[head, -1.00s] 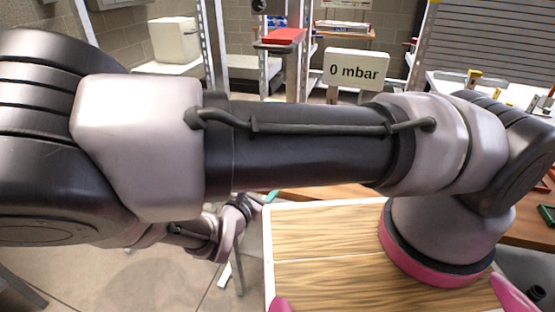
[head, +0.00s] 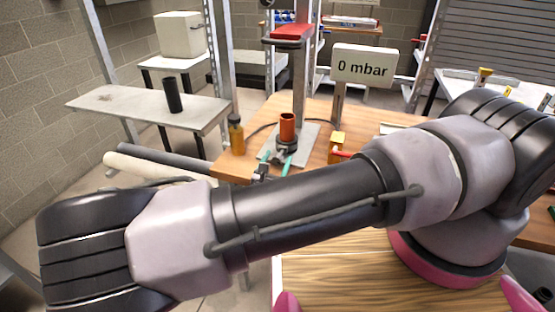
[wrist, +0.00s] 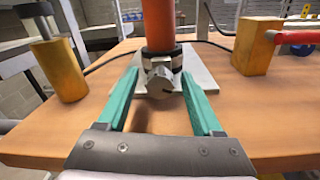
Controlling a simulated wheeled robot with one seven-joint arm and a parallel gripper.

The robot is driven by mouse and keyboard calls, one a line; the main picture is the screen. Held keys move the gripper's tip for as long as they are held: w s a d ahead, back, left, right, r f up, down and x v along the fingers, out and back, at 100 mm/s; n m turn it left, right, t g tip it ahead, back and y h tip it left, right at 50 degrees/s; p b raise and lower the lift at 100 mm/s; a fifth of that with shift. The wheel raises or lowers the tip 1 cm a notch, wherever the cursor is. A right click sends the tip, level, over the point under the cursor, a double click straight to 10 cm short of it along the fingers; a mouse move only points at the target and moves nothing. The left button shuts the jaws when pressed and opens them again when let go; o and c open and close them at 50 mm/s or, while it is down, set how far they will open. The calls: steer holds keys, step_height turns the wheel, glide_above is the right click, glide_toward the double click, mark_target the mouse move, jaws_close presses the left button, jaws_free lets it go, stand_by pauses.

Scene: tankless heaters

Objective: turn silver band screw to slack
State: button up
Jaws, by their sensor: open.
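The silver band (wrist: 176,61) wraps a black sleeve at the foot of an upright orange pipe (wrist: 158,22). Its silver screw (wrist: 160,82) faces the wrist camera, with a dark slot or mark on its head. The pipe (head: 287,126) also shows in the head view, on a grey plate (head: 309,135). My gripper (wrist: 159,78) is open, its teal fingers apart with the screw between the tips in the picture. A gap shows on both sides. I see no contact, and the exact depth is hard to tell. In the head view my gripper (head: 275,161) is small, just in front of the pipe.
An amber bottle-like post (head: 236,134) stands left of the pipe. A yellow block (head: 336,148) with a red handle is to the right. A sign reading "0 mbar" (head: 363,66) stands behind on the wooden bench (head: 229,169). A dark cable runs behind the pipe.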

steer(key=shift+w+d, duration=0.1)
steer(key=shift+w, duration=0.2)
jaws_close()
steer(key=shift+n, duration=0.3)
steer(key=n, duration=0.3)
steer(key=shift+n, duration=1.9)
